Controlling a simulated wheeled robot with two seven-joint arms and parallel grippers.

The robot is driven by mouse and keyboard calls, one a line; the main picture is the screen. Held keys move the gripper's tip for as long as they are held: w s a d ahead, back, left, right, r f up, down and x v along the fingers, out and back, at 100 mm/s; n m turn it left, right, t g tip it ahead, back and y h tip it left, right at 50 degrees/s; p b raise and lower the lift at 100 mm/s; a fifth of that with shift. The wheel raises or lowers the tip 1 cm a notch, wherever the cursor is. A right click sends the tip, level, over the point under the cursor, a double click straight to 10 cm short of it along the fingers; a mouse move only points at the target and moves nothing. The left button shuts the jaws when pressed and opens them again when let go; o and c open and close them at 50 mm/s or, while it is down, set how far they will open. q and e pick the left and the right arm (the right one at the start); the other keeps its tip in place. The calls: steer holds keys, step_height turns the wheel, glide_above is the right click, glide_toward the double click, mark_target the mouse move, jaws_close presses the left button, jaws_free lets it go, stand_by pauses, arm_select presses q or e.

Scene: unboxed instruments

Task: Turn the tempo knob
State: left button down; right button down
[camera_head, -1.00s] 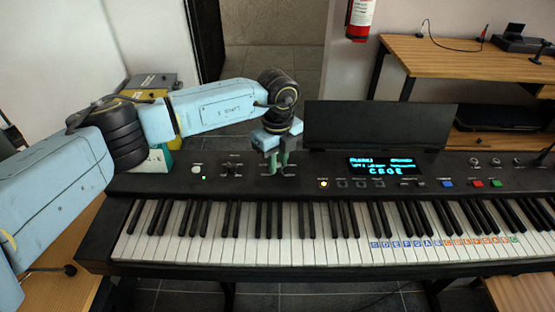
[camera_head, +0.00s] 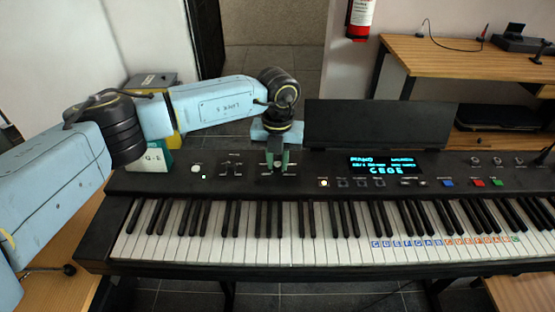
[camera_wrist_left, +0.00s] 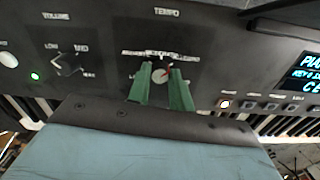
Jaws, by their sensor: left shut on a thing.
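The tempo knob (camera_wrist_left: 162,76) is on the black keyboard panel under the printed word TEMPO in the left wrist view. It has a red pointer mark, and its dial labels are partly covered by my fingers. My left gripper (camera_head: 277,161) points down at the panel. In the left wrist view its green fingers (camera_wrist_left: 161,82) stand on both sides of the knob, shut on it. In the head view the fingers hide the knob. My right gripper is not in view.
The volume knob (camera_wrist_left: 68,64) is left of the tempo knob. The lit display (camera_head: 386,166) and a row of buttons are to the right. A black music stand (camera_head: 380,125) rises behind the panel. White and black keys (camera_head: 250,250) run along the front.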

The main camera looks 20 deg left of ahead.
mark_target(277, 164)
arm_select(q)
steer(key=shift+r+m, duration=0.1)
steer(key=shift+m, duration=0.7)
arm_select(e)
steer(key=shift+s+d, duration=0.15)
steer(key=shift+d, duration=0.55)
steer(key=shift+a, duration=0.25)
arm_select(q)
steer(key=c, duration=1.3)
jaws_free()
steer(key=shift+o, duration=0.2)
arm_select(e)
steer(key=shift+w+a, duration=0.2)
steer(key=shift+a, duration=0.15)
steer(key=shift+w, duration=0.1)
arm_select(q)
step_height(277, 164, up, 13)
steer(key=p, duration=0.1)
steer(key=shift+r, duration=0.15)
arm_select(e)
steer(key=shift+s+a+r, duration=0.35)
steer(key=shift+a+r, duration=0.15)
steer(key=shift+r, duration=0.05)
